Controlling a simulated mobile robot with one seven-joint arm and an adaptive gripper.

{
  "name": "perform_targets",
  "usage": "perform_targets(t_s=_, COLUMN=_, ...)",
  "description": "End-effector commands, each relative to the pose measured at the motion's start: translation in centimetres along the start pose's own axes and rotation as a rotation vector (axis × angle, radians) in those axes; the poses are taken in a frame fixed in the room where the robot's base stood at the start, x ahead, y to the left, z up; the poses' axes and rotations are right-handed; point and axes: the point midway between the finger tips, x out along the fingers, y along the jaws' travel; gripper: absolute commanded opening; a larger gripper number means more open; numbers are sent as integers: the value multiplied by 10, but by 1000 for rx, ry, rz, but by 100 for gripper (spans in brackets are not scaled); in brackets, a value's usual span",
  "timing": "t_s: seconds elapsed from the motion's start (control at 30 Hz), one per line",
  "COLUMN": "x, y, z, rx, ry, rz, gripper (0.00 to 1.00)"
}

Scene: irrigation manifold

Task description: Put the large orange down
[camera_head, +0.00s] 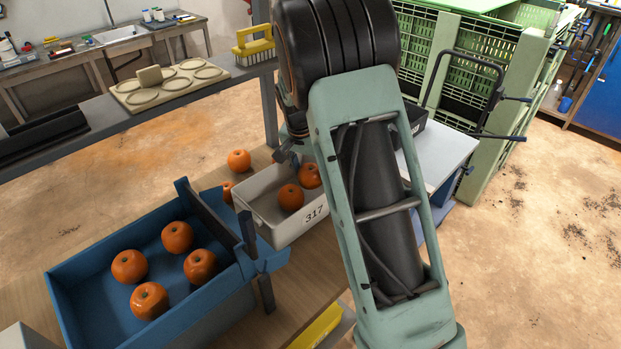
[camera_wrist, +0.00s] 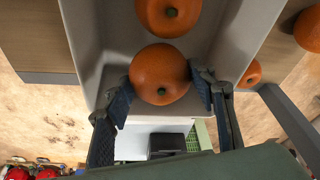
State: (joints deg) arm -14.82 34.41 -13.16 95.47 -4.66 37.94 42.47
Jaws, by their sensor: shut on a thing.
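The large orange (camera_wrist: 160,73) sits between the two fingers of my gripper (camera_wrist: 163,84), which are shut on it in the wrist view. It is inside the grey bin marked 317 (camera_head: 262,204), near one end wall. In the head view the held orange (camera_head: 309,176) shows in the bin, partly hidden by my arm. Whether it touches the bin floor I cannot tell. A second orange (camera_wrist: 168,14) lies beside it in the bin, and it also shows in the head view (camera_head: 290,197). My gripper (camera_head: 291,153) is mostly hidden there.
A blue crate (camera_head: 75,293) with several oranges stands left of the bin. A grey shelf with a ringed tray (camera_head: 140,99) stands behind. Green crates (camera_head: 470,60) stand at the right.

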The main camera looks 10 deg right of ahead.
Motion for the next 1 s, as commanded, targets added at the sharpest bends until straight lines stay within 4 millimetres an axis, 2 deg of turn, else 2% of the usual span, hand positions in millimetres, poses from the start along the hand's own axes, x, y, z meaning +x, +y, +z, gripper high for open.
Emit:
perform_targets(t_s=0.1, x=10, y=-1, z=-3, rx=1, ry=-1, rz=1, gripper=27)
perform_targets(t_s=0.3, x=35, y=-1, z=5, rx=1, ry=0, rz=0, gripper=27)
perform_targets(t_s=0.67, x=40, y=-1, z=7, rx=1, ry=1, rz=0, gripper=27)
perform_targets(t_s=0.7, x=38, y=-1, z=7, rx=1, ry=0, rz=0, gripper=56)
perform_targets(t_s=0.83, x=38, y=-1, z=7, rx=0, ry=0, rz=0, gripper=69)
perform_targets(t_s=1.0, x=38, y=-1, z=7, rx=0, ry=0, rz=0, gripper=69)
